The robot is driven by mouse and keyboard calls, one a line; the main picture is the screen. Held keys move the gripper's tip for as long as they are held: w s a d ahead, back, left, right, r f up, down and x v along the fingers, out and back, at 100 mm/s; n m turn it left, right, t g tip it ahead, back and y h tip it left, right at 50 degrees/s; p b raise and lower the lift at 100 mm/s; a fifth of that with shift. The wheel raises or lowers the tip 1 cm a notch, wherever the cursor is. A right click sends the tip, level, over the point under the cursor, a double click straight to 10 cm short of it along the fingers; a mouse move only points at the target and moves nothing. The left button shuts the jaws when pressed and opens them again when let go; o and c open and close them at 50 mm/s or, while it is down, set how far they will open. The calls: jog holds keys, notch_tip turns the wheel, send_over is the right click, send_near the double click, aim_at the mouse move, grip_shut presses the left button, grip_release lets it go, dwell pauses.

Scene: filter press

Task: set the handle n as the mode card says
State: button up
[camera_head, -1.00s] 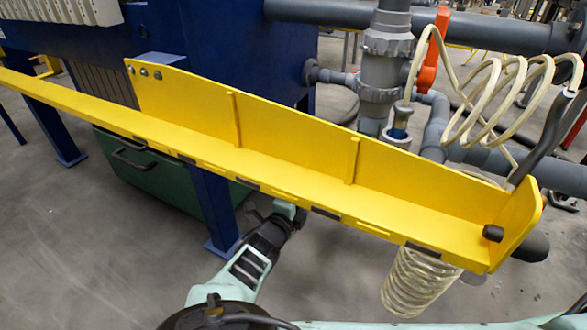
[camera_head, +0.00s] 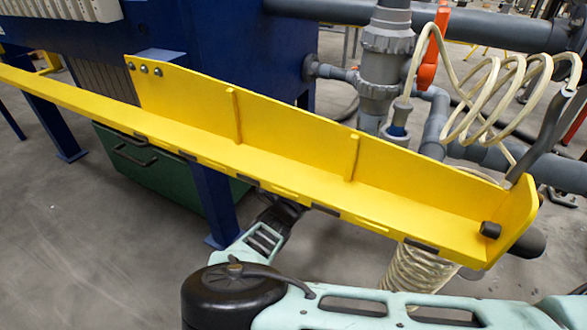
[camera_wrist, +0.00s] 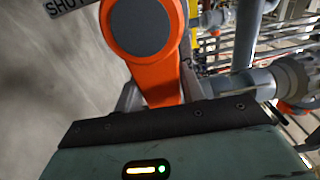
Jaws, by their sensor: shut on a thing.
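In the wrist view an orange handle (camera_wrist: 165,85) with a round grey cap (camera_wrist: 139,27) fills the space just ahead of my gripper (camera_wrist: 160,92). The grey fingers stand on either side of the orange part and are shut on it. The fingertips are partly hidden behind the handle. I cannot read a letter on this handle. In the head view my gripper is hidden behind the yellow rail. Another orange handle (camera_head: 428,60) stands upright beside a grey vertical valve (camera_head: 383,60). No mode card is readable in either view.
A long yellow rail (camera_head: 400,195) crosses in front of my arm. Blue press frame legs (camera_head: 207,200) and a green bin (camera_head: 150,170) stand behind it. Coiled cream hoses (camera_head: 480,100) hang at right. A partly cut-off sign (camera_wrist: 66,5) reads "SHU".

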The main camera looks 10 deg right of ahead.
jog(key=f+m, duration=0.1)
jog(key=m, duration=0.1)
jog(key=f+m+b, duration=0.1)
jog(key=m, duration=0.1)
jog(key=shift+w+a+f, duration=0.1)
jog(key=shift+a+f, duration=0.1)
jog(key=shift+f, duration=0.05)
jog(key=f+m, duration=0.1)
jog(key=m, duration=0.1)
jog(key=a+m+b, duration=0.1)
jog(key=m, duration=0.1)
jog(key=w+f+m+b, duration=0.1)
jog(key=shift+a+f+m, duration=0.25)
jog(key=shift+f+m, duration=0.1)
jog(key=shift+m, duration=0.05)
jog(key=a+m+b, duration=0.1)
jog(key=m, duration=0.1)
jog(key=w+f+m+b, duration=0.1)
jog(key=m, duration=0.1)
jog(key=shift+a+b, duration=0.35)
jog(key=shift+a, duration=0.05)
jog(key=m, duration=0.1)
jog(key=w+a+m+b, duration=0.1)
jog(key=m, duration=0.1)
jog(key=a+m+b, duration=0.1)
jog(key=m, duration=0.1)
jog(key=shift+w+r, duration=0.15)
jog(key=shift+w, duration=0.05)
jog(key=o, duration=1.1)
jog(key=shift+o, duration=0.2)
